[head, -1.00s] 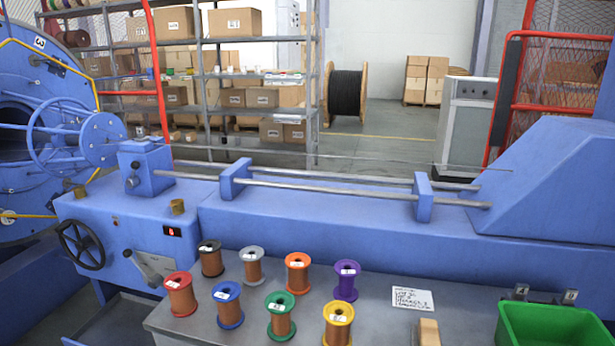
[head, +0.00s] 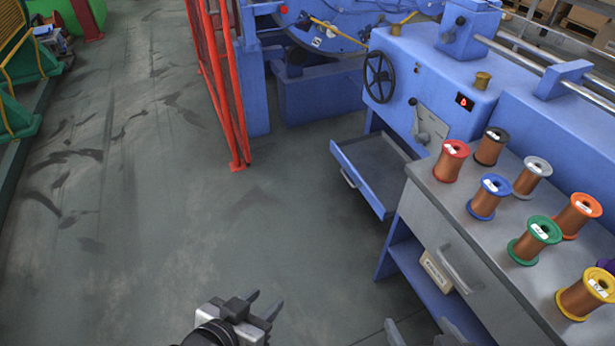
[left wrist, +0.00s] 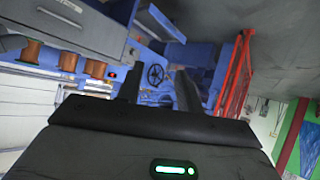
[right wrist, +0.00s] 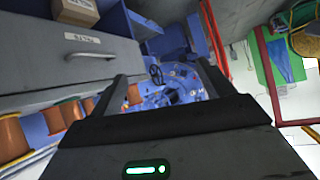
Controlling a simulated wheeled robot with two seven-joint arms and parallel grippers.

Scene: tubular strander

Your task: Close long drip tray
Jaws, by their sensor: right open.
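The long drip tray (head: 372,165) is a shallow blue tray with a grey inside, sticking out from under the blue machine in the head view.
The grey bench (head: 470,260) with a drawer handle and several wire spools stands right of the tray. A small box (head: 436,271) lies on its lower shelf. A red fence (head: 225,90) stands left of the machine. The floor before the tray is clear.

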